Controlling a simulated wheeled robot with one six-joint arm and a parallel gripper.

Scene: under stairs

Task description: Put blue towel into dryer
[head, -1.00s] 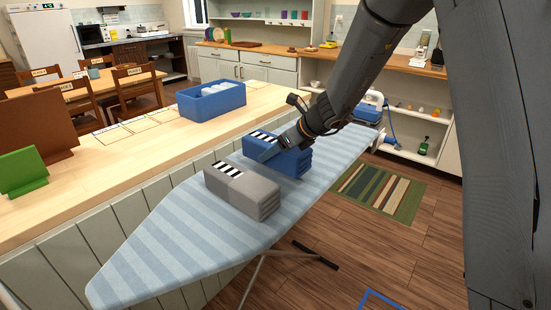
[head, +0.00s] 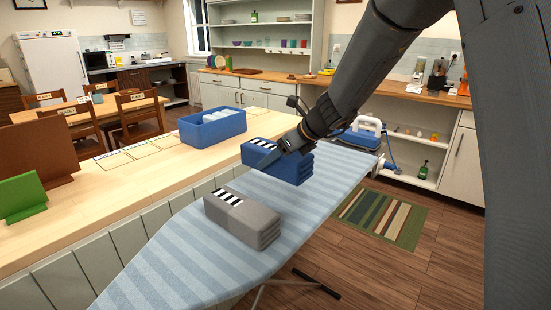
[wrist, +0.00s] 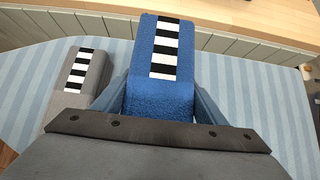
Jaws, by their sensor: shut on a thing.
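The blue towel (head: 289,168) is a folded stack with a black-and-white striped band. My gripper (head: 286,150) is shut on it, and the towel hangs at the ironing board's far side, seemingly just above the surface. In the wrist view the blue towel (wrist: 160,85) sits between the two fingers of my gripper (wrist: 160,98). The finger tips are partly hidden by the towel. I cannot make out a dryer for certain in these views.
A folded grey towel (head: 242,222) lies on the striped ironing board (head: 190,255), left of the blue one. A blue bin (head: 213,128) stands on the wooden counter (head: 110,185). An iron (head: 358,137) is at the board's far end.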

